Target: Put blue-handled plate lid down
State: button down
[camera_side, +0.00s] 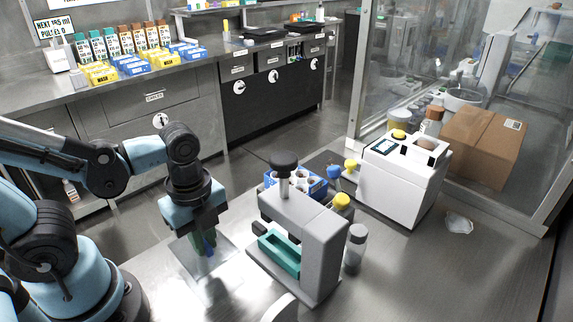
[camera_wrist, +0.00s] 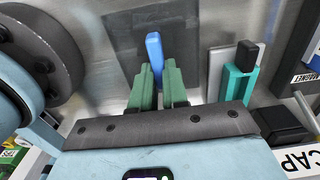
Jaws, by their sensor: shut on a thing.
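My gripper (camera_side: 203,244) points down over the steel bench, left of the grey press-like device. In the wrist view its two green fingers (camera_wrist: 155,82) are shut on the upright blue handle (camera_wrist: 154,48) of the plate lid. The lid shows as a clear, thin square pane (camera_side: 226,251) under the fingers in the side view, and as a dark, see-through square (camera_wrist: 118,50) around the handle in the wrist view. It looks roughly level and close to the bench. I cannot tell whether it touches anything beneath. Fingers and glare partly hide the handle in the side view.
The grey device (camera_side: 318,232) with a teal holder (camera_side: 279,254) stands close on the right. Beside it are a clear yellow-capped tube (camera_side: 341,204), a grey-capped vial (camera_side: 355,247), a blue rack (camera_side: 318,187) and a white instrument (camera_side: 398,183). Bare bench (camera_side: 400,285) lies front right.

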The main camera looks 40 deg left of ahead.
aim_at(207, 253)
jog(key=shift+f, duration=1.8)
jog(key=shift+f, duration=0.2)
jog(key=c, duration=1.1)
grip_release()
jog(key=shift+c, duration=0.2)
jog(key=shift+r, duration=0.15)
